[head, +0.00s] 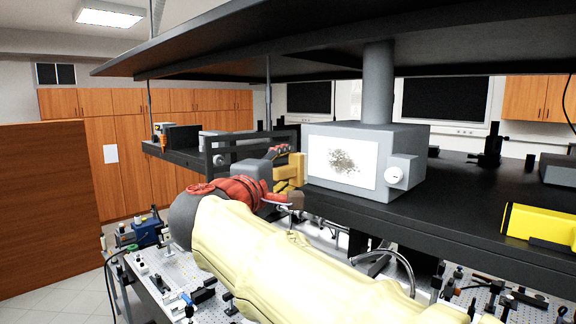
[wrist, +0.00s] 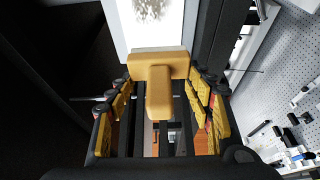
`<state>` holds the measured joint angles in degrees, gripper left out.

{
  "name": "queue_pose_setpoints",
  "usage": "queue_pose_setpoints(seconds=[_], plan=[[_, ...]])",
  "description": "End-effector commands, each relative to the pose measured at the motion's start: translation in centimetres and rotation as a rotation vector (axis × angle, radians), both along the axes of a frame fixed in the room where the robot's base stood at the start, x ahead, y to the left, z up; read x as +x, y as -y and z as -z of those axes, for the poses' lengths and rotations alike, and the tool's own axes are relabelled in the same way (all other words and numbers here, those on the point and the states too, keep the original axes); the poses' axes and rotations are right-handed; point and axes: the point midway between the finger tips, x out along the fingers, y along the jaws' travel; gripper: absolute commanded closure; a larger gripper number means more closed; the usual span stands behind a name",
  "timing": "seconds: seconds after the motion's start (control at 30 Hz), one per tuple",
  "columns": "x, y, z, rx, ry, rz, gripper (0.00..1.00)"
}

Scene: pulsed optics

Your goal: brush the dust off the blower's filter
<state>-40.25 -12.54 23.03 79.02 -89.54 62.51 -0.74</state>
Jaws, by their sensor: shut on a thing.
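The blower (head: 407,150) is a grey box on a black shelf, with a round white knob on its front. Its white filter (head: 325,150) carries a grey-brown patch of dust (head: 345,161) around its middle. The filter also shows at the top of the wrist view (wrist: 137,36), dust at its upper part. My gripper (head: 277,178) is shut on the handle of a yellow brush (head: 296,170), just left of the filter in the head view. In the wrist view the T-shaped brush (wrist: 160,62) sits between the fingers, its head towards the filter's edge. Contact with the filter cannot be told.
A yellow box (head: 538,226) stands on the black shelf at right. Below is a perforated optical table (head: 165,285) crowded with mounts. A dark rail shows left of the blower.

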Motion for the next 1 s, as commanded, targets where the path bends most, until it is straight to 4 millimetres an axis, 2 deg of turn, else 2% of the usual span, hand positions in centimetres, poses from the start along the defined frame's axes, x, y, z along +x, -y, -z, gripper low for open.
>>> queue_pose_setpoints(seconds=[0.6,1.0], plan=[[3.5,3.6,-0.3,0.0,0.002,0.003,0.68],[4.2,4.2,-0.2,0.001,0.001,0.001,0.68]])
